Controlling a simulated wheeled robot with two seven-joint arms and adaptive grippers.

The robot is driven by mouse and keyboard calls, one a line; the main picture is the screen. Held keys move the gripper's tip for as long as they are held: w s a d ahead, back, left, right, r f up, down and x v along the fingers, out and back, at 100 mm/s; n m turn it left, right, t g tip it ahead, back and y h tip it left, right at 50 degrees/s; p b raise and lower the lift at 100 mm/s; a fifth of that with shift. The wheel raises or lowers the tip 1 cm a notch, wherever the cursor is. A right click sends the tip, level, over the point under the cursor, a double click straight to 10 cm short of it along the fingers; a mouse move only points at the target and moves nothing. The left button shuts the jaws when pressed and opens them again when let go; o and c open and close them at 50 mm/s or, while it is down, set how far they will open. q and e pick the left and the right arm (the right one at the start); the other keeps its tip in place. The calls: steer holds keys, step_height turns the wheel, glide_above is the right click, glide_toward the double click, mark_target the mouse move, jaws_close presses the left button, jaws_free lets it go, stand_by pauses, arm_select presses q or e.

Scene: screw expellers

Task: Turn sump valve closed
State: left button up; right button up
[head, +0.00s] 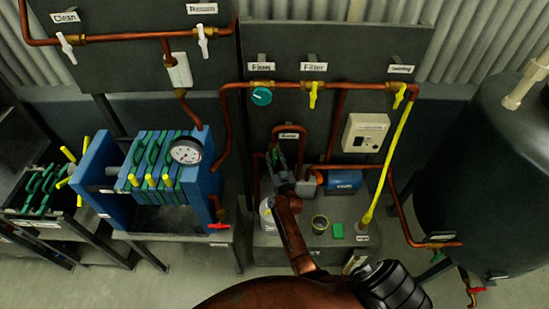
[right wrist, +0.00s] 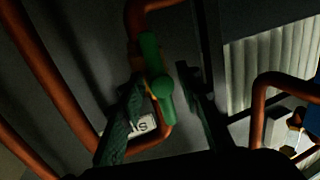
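The sump valve has a green handle (right wrist: 157,82) on a copper pipe, seen close up in the right wrist view. The handle lies roughly in line with the pipe. My right gripper (right wrist: 161,90) is open, one dark finger on each side of the handle, with visible gaps. Whether either finger touches it I cannot tell. A partly hidden white label (right wrist: 142,125) shows behind the left finger. In the head view my right gripper (head: 279,166) is in front of the panel below the Sump label (head: 289,135) and hides the valve. My left gripper is not in view.
Copper pipes run close around the valve. A blue pump (head: 344,181), a grey control box (head: 366,132) and a yellow hose (head: 389,160) are to the right. A filter press with a gauge (head: 186,151) stands left. A dark tank (head: 480,170) fills the far right.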

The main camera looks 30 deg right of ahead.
steer(key=shift+c, duration=0.4)
jaws_close()
steer(key=m+b, duration=0.1)
steer(key=m, duration=0.1)
steer(key=m+b, duration=0.1)
steer(key=shift+f+m+t+b, duration=0.25)
steer(key=shift+m+t+b, duration=0.05)
steer(key=shift+t, duration=0.1)
steer(key=m+h+b, duration=0.1)
steer(key=m+b, duration=0.1)
steer(key=m, duration=0.2)
steer(key=shift+t, duration=0.4)
steer(key=m+h+b, duration=0.1)
steer(key=m, duration=0.2)
steer(key=m+h+b, duration=0.1)
steer(key=m, duration=0.2)
steer(key=shift+m+h, duration=0.3)
steer(key=m+h+b, duration=0.1)
steer(key=m, duration=0.2)
steer(key=m+h+b, duration=0.1)
steer(key=m, duration=0.2)
steer(key=shift+g, duration=0.4)
steer(key=shift+m, duration=0.5)
